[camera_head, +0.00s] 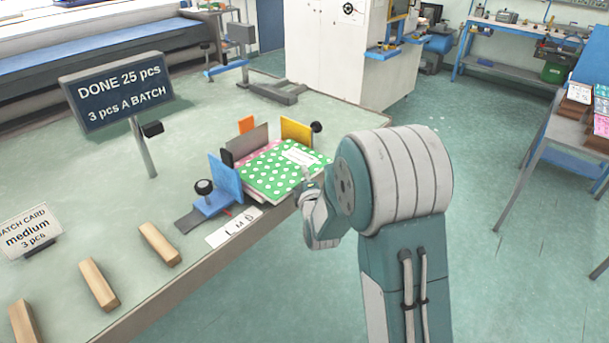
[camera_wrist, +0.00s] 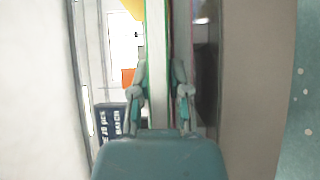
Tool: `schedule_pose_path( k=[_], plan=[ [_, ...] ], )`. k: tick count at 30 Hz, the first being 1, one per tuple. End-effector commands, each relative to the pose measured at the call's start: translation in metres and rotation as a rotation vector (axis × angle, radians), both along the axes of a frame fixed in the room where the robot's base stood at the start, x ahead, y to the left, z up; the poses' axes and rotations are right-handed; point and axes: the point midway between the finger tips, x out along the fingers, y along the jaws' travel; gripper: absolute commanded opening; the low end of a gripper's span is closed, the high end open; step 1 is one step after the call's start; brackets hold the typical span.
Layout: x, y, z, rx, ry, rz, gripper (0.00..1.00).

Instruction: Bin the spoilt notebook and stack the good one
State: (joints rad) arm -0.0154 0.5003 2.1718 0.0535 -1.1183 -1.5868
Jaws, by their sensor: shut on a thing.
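A green notebook (camera_head: 262,180) with white dots and a pale label lies roughly flat between the upright plates of a small jig (camera_head: 224,182) on the table. A pink notebook (camera_head: 241,158) shows as an edge under it. My gripper (camera_head: 311,184) is at the right side of the green notebook, its fingers largely hidden by my arm. In the wrist view my gripper (camera_wrist: 159,94) is shut on the green notebook, whose white page edge (camera_wrist: 157,60) shows between the fingers. A pink edge (camera_wrist: 190,45) lies beside the right finger. I cannot tell whether the green notebook is lifted.
Wooden blocks (camera_head: 98,283), a batch card reading medium (camera_head: 30,232), and a sign (camera_head: 118,92) reading done 25 pcs stand on the table (camera_head: 105,190). A right-hand side table (camera_head: 560,130) bears several notebooks (camera_head: 576,94). A green bin (camera_head: 554,72) stands farther back. The floor between is clear.

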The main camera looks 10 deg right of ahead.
Motion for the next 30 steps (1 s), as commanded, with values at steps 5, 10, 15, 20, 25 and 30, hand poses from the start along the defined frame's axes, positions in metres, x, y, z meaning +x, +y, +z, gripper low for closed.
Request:
schedule_pose_path(
  k=[5,10,15,20,25,30],
  plan=[
    [0.0003,0.0,-0.0009,0.001,-0.003,0.0,0.0],
    [0.0003,0.0,-0.0024,0.001,-0.003,0.0,0.0],
    [0.0004,0.0,-0.0038,0.001,-0.003,0.0,0.31],
    [0.0004,0.0,-0.0042,0.0,-0.002,0.0,0.62],
    [0.0003,0.0,-0.0046,0.0,-0.001,0.0,0.62],
    [0.0,0.0,-0.0062,0.0,0.002,0.0,0.62]
  ],
)
